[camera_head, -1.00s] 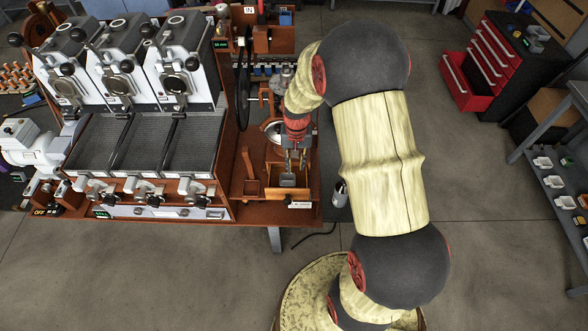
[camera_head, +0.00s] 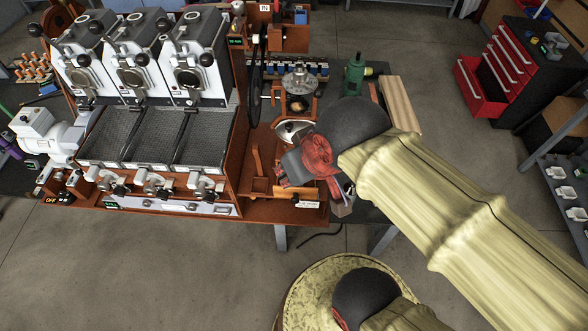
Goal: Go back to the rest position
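My arm reaches in from the lower right, with its red-and-grey wrist over the right end of the wooden roaster bench (camera_head: 225,208). My gripper (camera_head: 284,172) is at the wrist's left side, close above the small wooden stand and tray area. The fingers are small and partly merged with the wrist, so their opening is unclear. I see nothing clearly held. The sample roaster (camera_head: 158,135), with three grey-and-white drum units and a dark mesh cooling tray, stands left of my gripper.
A round metal pan (camera_head: 292,131) and a glass-topped device (camera_head: 299,84) stand just behind my gripper. A green grinder-like tool (camera_head: 354,74) and wooden planks (camera_head: 400,105) are behind my wrist. A red drawer cabinet (camera_head: 510,60) stands far right. Open floor lies between.

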